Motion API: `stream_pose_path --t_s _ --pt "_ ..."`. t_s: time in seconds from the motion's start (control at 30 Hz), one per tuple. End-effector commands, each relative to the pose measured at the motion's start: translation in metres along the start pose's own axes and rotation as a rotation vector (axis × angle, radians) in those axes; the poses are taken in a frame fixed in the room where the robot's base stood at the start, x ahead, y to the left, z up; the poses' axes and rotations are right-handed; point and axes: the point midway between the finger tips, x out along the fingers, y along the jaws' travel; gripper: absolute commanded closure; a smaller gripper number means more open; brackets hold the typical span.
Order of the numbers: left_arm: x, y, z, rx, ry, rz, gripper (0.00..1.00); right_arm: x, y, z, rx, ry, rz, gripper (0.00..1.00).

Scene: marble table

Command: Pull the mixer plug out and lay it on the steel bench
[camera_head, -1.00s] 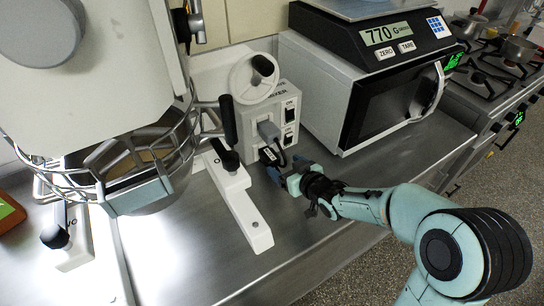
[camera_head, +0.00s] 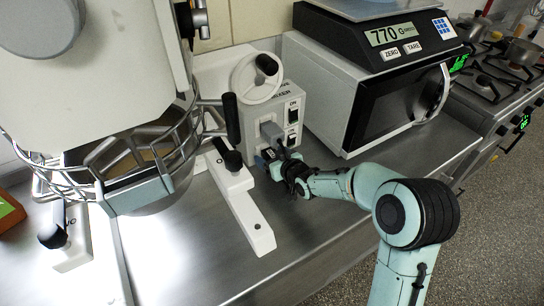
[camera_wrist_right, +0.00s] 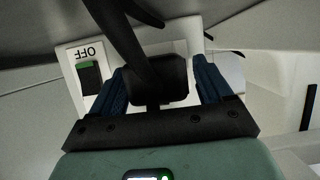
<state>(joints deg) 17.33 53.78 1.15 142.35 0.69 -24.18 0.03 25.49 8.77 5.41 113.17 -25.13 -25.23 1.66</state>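The mixer's control box (camera_head: 258,110) stands on the steel bench (camera_head: 205,245), with a grey block (camera_head: 270,133) and switches on its front. My right gripper (camera_head: 270,162) is at the box front, just below the grey block, and partly hides the plug. In the right wrist view the dark plug (camera_wrist_right: 160,82) lies between the two blue fingers (camera_wrist_right: 162,88), with its thick black cord (camera_wrist_right: 135,35) running up the picture. Narrow gaps seem to show beside the plug, so the fingers look open around it. The plug appears seated at the box. My left gripper is out of view.
A white mixer leg (camera_head: 240,195) lies left of my right gripper. A microwave (camera_head: 375,105) with a scale (camera_head: 390,40) on top stands to the right. The mixer bowl guard (camera_head: 125,170) is at left. The bench front is clear.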

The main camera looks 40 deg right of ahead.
Motion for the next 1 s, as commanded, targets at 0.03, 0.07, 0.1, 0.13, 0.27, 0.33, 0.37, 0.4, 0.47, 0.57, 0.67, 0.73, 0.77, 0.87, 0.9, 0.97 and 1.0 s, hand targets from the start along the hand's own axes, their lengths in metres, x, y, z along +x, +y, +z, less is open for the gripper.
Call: stream_pose_path --t_s 0.03,0.07,0.1,0.13,0.27,0.33,0.37,0.4,0.47,0.57,0.67,0.73,0.77,0.87,0.9,0.97,1.0 --pt "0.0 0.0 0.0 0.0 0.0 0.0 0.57 0.0 0.0 0.0 0.0 0.0 0.0 0.39" --pt "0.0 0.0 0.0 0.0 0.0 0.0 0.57 0.0 0.0 0.0 0.0 0.0 0.0 0.48" --pt "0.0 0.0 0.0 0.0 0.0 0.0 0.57 0.0 0.0 0.0 0.0 0.0 0.0 0.61" --pt "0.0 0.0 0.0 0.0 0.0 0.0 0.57 0.0 0.0 0.0 0.0 0.0 0.0 0.71" --pt "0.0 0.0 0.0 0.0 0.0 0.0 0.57 0.0 0.0 0.0 0.0 0.0 0.0 0.64" --pt "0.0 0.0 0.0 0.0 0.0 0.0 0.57 0.0 0.0 0.0 0.0 0.0 0.0 0.81" --pt "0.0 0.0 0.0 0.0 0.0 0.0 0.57 0.0 0.0 0.0 0.0 0.0 0.0 0.81" --pt "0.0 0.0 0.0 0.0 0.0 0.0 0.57 0.0 0.0 0.0 0.0 0.0 0.0 0.81" --pt "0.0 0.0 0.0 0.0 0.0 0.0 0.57 -0.001 0.0 0.0 0.0 0.001 0.0 0.81" --pt "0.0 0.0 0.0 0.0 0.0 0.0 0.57 -0.003 0.0 0.001 0.0 0.001 0.0 0.81" --pt "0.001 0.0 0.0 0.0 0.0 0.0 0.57 -0.006 0.0 0.002 0.0 0.0 0.001 0.81" --pt "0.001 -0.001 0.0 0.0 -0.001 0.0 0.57 -0.009 0.0 0.004 0.0 -0.001 0.001 0.81" --pt "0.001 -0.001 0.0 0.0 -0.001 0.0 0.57 -0.01 0.0 0.004 0.0 -0.001 0.001 0.81" --pt "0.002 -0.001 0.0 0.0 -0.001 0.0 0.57 -0.014 0.0 0.006 0.0 -0.001 0.001 0.81" --pt "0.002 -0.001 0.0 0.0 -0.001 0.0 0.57 -0.015 0.0 0.006 0.0 -0.001 0.001 0.81" --pt "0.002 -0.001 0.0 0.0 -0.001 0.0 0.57 -0.018 0.0 0.007 0.0 0.0 0.001 0.81" --pt "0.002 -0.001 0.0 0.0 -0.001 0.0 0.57 -0.019 0.0 0.007 0.0 0.001 0.001 0.81"
